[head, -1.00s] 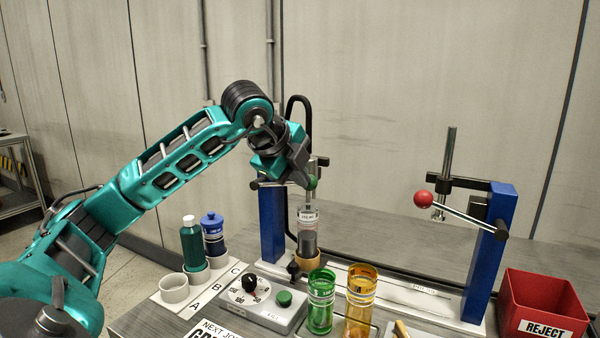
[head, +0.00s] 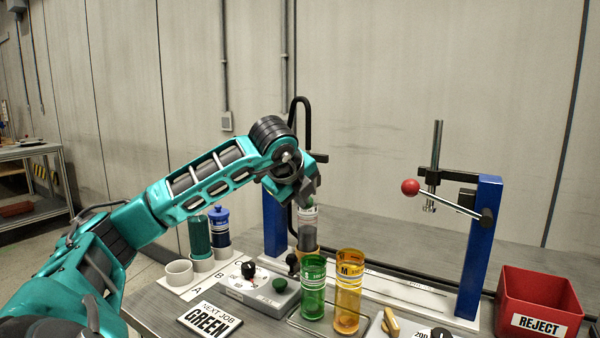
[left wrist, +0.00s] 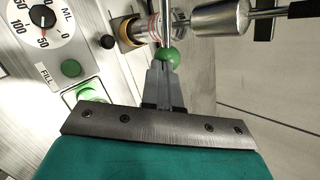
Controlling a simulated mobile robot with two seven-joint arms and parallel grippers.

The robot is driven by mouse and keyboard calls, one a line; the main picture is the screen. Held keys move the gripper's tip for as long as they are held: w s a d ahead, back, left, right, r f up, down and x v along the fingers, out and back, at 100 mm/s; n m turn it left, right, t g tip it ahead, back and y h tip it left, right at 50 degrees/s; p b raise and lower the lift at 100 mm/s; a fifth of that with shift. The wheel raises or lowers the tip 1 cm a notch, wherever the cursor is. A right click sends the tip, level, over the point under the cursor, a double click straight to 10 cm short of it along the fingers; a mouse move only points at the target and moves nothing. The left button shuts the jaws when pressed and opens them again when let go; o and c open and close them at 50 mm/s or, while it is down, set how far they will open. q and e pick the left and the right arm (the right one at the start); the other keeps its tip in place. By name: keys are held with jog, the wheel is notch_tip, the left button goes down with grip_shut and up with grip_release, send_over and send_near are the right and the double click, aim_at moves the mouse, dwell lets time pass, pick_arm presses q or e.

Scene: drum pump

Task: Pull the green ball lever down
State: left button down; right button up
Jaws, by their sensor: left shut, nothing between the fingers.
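The green ball (head: 309,203) of the lever is just under my left gripper (head: 304,197) in the head view, low in front of the left blue post (head: 274,226). In the left wrist view the green ball (left wrist: 171,57) is right at the tips of my left gripper (left wrist: 163,66). The fingers are shut with nothing between them; they seem to touch the ball, not grip it. My forearm and hand hide most of the lever and the top of the post. My right gripper is out of view.
A dosing box (head: 258,293) with dial and green button stands below. Green (head: 313,288) and amber (head: 348,293) containers stand in front. A second post (head: 480,250) carries a raised red ball lever (head: 410,187). A red reject bin (head: 540,302) is at right.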

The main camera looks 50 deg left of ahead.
jog(key=f+b, duration=0.2)
jog(key=w+a+f+b, duration=0.1)
jog(key=b, duration=0.1)
jog(key=shift+s+r, duration=0.1)
jog(key=shift+r+p, duration=0.6)
jog(key=shift+p, duration=0.1)
jog(key=shift+d, duration=0.15)
